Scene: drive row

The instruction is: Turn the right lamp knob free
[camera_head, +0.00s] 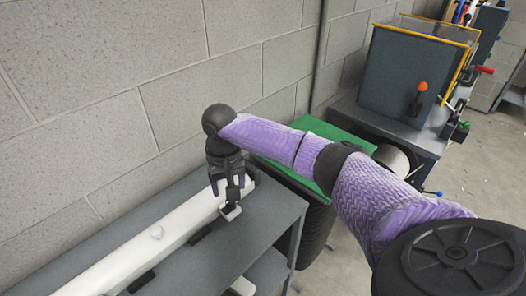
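A long white lamp bar (125,260) lies along the grey shelf top against the block wall. My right gripper (229,200) points down over the right end of the bar, at the end of my purple arm. Its fingers are dark, and a small pale tip shows low between or on them. Whether they grip anything is too small to tell. Any right knob under the gripper is hidden by it. My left gripper is out of view.
The grey shelf (262,222) has bare room right of the bar. A green-topped stand (318,128) is behind my arm. A dark grey cabinet (405,75) with yellow edging and an orange-knobbed lever (421,88) stands at the upper right. The block wall is close behind the bar.

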